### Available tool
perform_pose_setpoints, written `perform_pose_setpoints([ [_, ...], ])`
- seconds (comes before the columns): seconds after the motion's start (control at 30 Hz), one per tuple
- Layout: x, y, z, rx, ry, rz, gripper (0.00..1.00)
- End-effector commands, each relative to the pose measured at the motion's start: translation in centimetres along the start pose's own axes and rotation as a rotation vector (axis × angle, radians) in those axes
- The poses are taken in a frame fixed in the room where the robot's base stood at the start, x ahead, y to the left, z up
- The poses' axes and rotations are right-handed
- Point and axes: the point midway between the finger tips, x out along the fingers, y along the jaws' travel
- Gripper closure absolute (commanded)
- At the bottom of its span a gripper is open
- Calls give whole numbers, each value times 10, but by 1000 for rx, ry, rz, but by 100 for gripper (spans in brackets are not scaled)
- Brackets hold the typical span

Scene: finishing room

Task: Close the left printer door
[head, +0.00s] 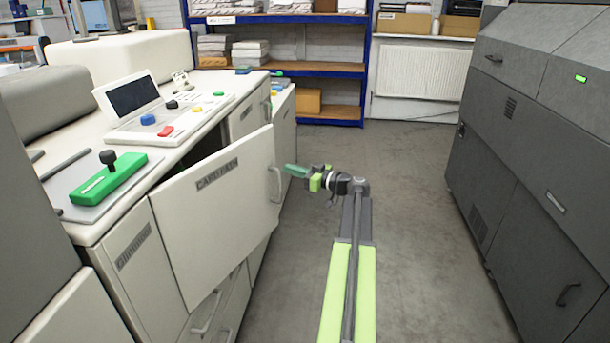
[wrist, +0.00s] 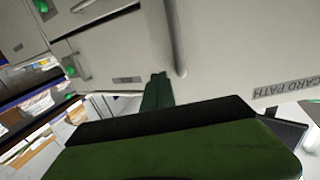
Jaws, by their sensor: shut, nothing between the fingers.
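The left printer (head: 130,215) is cream-coloured. Its door, labelled "CARD PATH" (head: 225,215), is swung partly open, with a dark gap along its top edge. The door also fills much of the wrist view (wrist: 225,60). Its upright handle (head: 277,184) is near the door's right edge. My gripper (head: 290,169) is shut and empty, just right of the door near the top of the handle. In the wrist view its green fingers (wrist: 157,92) point at the door beside the lower end of the handle bar (wrist: 176,40). I cannot tell whether they touch.
A grey machine (head: 540,150) stands along the right. Grey floor (head: 420,240) lies open between the two machines. Blue shelving (head: 285,65) and a white radiator (head: 415,75) stand at the back.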

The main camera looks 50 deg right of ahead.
Motion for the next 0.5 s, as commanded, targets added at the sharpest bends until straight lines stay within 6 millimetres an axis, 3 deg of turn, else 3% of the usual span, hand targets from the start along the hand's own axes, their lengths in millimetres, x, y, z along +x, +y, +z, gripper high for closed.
perform_pose_setpoints([
  [0.2, 30, 1, 0, 0, 0, 0, 100],
  [0.5, 36, 0, 0, 0, 0, 1, 100],
])
